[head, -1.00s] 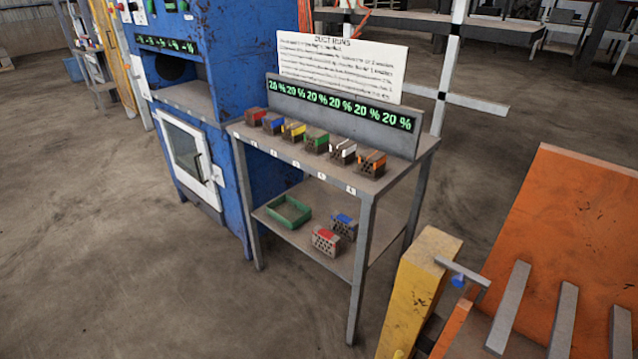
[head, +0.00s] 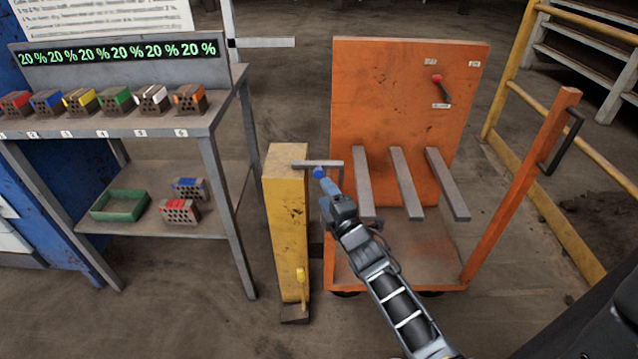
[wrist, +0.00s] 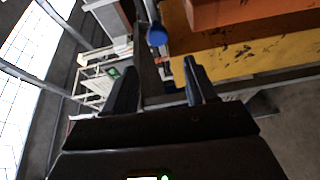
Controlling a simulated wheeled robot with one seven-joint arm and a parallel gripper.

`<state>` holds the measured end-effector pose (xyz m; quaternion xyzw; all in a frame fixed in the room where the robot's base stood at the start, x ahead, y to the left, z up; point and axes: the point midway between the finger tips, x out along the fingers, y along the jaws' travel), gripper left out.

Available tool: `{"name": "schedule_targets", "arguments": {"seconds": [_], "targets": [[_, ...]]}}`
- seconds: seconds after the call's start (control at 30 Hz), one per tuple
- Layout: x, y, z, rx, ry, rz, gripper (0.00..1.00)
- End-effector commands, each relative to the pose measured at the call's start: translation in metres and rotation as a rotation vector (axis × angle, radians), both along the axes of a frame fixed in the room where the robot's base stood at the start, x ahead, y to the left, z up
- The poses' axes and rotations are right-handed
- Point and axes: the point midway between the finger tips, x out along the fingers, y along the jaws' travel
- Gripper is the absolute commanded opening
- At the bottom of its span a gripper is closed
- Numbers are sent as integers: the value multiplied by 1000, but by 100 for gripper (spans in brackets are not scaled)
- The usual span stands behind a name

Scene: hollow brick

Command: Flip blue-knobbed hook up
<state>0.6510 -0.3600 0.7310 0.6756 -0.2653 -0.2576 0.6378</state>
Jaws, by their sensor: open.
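The blue-knobbed hook is a grey bar (head: 312,164) reaching from the top of a yellow post (head: 286,215) toward the orange cart (head: 385,110), with a blue knob (head: 319,173) hanging under it. In the wrist view the blue knob (wrist: 157,36) is ahead of the fingers, near the top middle. My gripper (head: 332,192) is just below the knob in the head view and partly covers the area behind it. In the wrist view my gripper (wrist: 160,82) has its two fingers apart with nothing between them. I cannot tell whether a finger touches the knob.
The orange cart has several grey bars (head: 407,184) and a red-knobbed lever (head: 440,88). A grey bench (head: 190,128) with coloured bricks and a green tray (head: 119,205) stands at left. A yellow railing (head: 555,165) is at right. A small yellow lever (head: 301,285) sits low on the post.

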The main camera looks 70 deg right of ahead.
Motion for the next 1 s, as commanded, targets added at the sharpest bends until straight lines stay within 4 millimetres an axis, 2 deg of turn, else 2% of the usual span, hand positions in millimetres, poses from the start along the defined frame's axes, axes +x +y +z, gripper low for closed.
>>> {"name": "schedule_targets", "arguments": {"seconds": [0.03,0.1,0.27,0.63,0.8,1.0], "targets": [[1,-11,-3,-18,10,-13,56],[2,-19,-2,-35,23,-23,56],[9,-31,-1,-48,33,-29,56],[47,-68,-1,-47,30,-29,56],[56,-77,-1,-45,30,-28,56],[58,-78,-2,-45,30,-28,56]]}}
